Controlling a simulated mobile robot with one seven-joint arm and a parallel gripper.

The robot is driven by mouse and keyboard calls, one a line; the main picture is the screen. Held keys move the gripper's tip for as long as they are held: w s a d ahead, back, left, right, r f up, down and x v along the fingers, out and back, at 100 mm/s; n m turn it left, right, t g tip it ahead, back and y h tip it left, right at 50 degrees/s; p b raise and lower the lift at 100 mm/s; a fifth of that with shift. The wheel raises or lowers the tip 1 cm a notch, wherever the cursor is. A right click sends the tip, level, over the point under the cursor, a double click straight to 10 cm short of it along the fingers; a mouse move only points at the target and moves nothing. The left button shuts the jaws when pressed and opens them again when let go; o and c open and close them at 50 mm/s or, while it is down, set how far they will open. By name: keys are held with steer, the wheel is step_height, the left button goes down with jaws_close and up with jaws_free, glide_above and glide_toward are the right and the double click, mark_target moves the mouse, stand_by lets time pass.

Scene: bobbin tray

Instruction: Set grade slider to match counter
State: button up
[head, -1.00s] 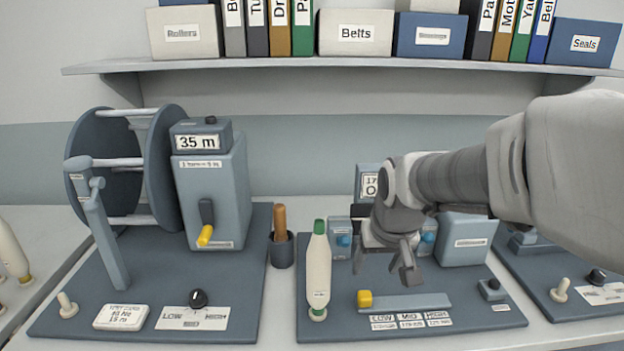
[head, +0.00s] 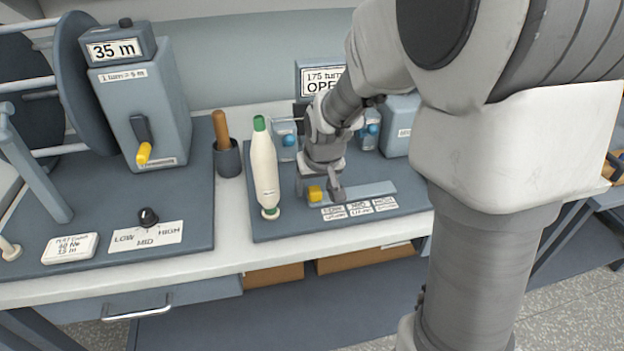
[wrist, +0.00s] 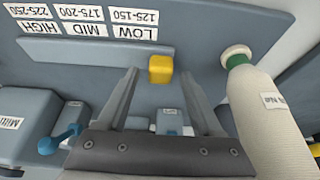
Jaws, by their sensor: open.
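The yellow slider knob (head: 315,193) sits at the left end of its grey track (head: 365,189), at the LOW end. In the wrist view the knob (wrist: 161,69) lies between and just beyond my two open fingertips, beside the LOW 125-150 label (wrist: 134,25). My gripper (head: 318,190) is open, close to the knob; I cannot tell whether a finger touches it. The counter (head: 321,80) behind my arm reads 175 turns, with its lower line partly hidden by my arm. The MID label (wrist: 82,28) reads 175-200 and HIGH (wrist: 38,27) reads 225-250.
A white bobbin (head: 264,168) with a green top stands upright just left of the slider and close to my gripper. Blue knobs (head: 289,141) stand behind it. A crank box (head: 140,100) reading 35 m is farther left.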

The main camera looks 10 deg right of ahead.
steer(key=shift+c, duration=0.3)
jaws_close()
stand_by(1.1)
